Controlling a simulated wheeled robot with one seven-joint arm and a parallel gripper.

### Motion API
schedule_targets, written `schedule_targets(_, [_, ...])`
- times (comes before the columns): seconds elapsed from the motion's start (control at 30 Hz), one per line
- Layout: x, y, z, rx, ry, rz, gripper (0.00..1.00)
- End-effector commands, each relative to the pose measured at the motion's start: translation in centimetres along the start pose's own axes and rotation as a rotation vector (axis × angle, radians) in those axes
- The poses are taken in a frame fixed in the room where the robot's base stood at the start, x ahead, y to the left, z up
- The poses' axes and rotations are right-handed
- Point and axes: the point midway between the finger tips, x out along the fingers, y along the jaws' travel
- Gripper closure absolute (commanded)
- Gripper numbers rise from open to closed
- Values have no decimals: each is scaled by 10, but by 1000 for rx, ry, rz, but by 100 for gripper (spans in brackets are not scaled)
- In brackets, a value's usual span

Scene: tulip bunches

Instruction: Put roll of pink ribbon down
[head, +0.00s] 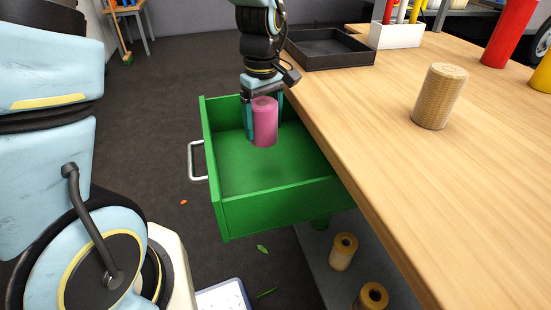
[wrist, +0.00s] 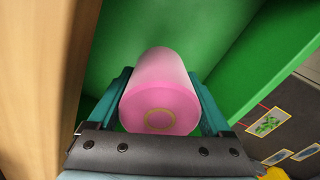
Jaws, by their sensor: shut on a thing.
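The roll of pink ribbon (head: 264,122) is upright between the fingers of my gripper (head: 263,118). In the wrist view the pink roll (wrist: 160,95) sits between both teal fingers of my gripper (wrist: 163,100), which is shut on it. The roll is over or inside the open green drawer (head: 262,205), towards its back. The drawer is otherwise empty where I can see. I cannot tell whether the roll's lower end touches the drawer floor. The green drawer also shows around the roll in the wrist view (wrist: 110,40).
The wooden table (head: 390,150) edges the drawer on the right. On it are a black tray (head: 330,50), a twine roll (head: 440,95) and a white holder (head: 396,35). Rolls of twine (head: 343,250) lie on a lower shelf. The drawer's front half is free.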

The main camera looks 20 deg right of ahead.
Motion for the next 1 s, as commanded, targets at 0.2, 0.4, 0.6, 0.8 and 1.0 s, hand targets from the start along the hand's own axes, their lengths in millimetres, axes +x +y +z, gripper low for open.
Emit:
schedule_targets(0.2, [37, 0, 0, 1, -2, -2, 85])
schedule_targets(0.4, [52, 0, 0, 2, -1, -2, 85])
schedule_targets(0.6, [78, -1, 0, 0, -2, -2, 85])
schedule_targets(0.8, [79, 0, 0, 0, 0, 0, 85])
schedule_targets(1.0, [83, 0, 0, 0, -1, 0, 16])
